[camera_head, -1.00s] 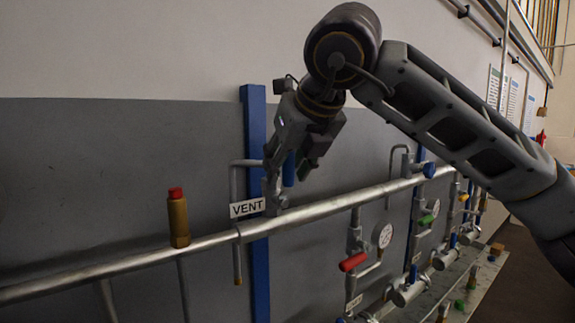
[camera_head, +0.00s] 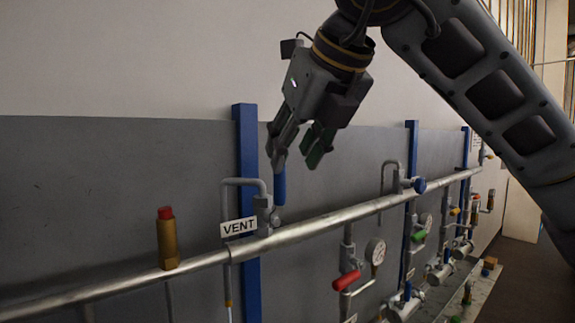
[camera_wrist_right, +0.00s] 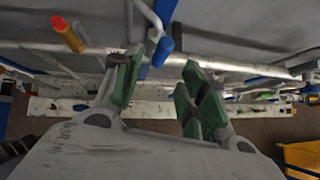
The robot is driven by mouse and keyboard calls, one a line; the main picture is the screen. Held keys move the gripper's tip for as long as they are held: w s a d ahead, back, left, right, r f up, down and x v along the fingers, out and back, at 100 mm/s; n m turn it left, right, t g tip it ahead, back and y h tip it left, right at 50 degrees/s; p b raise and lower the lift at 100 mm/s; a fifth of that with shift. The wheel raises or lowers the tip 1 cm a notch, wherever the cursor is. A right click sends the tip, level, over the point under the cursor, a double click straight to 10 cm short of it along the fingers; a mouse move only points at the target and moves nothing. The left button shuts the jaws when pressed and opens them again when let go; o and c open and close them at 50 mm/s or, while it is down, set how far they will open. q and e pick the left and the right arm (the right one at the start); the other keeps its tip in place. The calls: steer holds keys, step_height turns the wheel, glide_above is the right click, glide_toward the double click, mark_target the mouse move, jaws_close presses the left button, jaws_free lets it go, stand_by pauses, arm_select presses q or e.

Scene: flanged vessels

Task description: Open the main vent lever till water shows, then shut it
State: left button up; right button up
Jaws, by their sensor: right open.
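The main vent lever has a blue handle (camera_head: 280,188) that stands upright beside the grey vent valve (camera_head: 264,212) on the long pipe. A white VENT sign (camera_head: 238,227) hangs in front. A thin bent pipe (camera_head: 228,280) runs down from the valve; I see no water at its lower end. My right gripper (camera_head: 299,152) is open and empty, with its fingers just above the handle's top. In the right wrist view its green-padded fingers (camera_wrist_right: 165,80) are spread, and the blue handle (camera_wrist_right: 162,50) shows beyond the gap between them. My left gripper is out of view.
A brass fitting with a red cap (camera_head: 167,238) stands on the long silver pipe (camera_head: 330,221) to the left. A red-handled valve (camera_head: 346,280) and a gauge (camera_head: 376,251) sit below right. Blue posts (camera_head: 246,150) stand behind.

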steer(key=shift+v, duration=1.4)
stand_by(0.9)
